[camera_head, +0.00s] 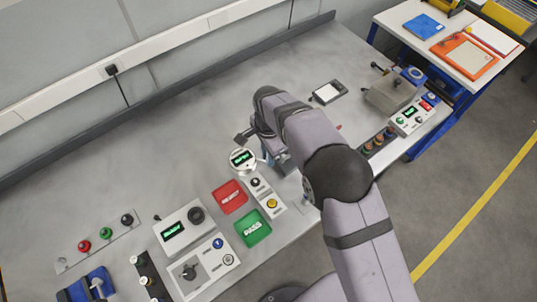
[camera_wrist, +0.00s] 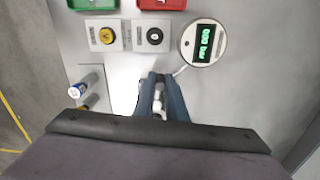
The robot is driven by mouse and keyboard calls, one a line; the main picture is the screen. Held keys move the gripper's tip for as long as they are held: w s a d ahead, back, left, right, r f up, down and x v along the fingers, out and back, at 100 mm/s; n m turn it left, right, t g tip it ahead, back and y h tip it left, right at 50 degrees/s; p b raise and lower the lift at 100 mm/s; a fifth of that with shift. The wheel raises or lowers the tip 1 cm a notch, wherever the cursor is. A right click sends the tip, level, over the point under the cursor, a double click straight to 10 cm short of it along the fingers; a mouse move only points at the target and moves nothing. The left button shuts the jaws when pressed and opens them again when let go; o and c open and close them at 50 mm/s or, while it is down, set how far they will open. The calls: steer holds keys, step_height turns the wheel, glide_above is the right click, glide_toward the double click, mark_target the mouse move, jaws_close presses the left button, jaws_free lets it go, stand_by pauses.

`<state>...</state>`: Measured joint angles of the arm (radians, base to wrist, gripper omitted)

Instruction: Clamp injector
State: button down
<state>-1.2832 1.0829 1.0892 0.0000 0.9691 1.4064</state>
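In the wrist view, the two dark blue fingers of my gripper (camera_wrist: 161,82) are close together around a slim silver part (camera_wrist: 158,98), which looks like the injector. The fingers appear shut on it, but its lower end is hidden by the gripper body. In the head view, my gripper (camera_head: 275,155) is low over the bench, just right of the round pressure gauge (camera_head: 242,159), and my arm hides much of it. The gauge (camera_wrist: 203,43) reads zero bar in the wrist view, up and right of the fingertips. I cannot make out a clamp for certain.
Yellow (camera_head: 272,203) and black (camera_head: 255,182) button boxes sit beside the gauge. Red (camera_head: 230,197) and green PASS (camera_head: 253,228) trays lie nearby. A blue-ended cylinder (camera_wrist: 85,86) is left of the fingers in the wrist view. A blue vise (camera_head: 88,288) stands bottom left.

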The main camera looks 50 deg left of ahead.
steer(key=shift+d+n+b, duration=0.35)
steer(key=shift+n+b, duration=0.05)
steer(key=shift+n, duration=0.4)
steer(key=c, duration=1.8)
jaws_free()
steer(key=shift+o, duration=0.2)
steer(key=shift+r, duration=0.15)
steer(key=shift+r+b, duration=1.55)
steer(key=shift+r, duration=2)
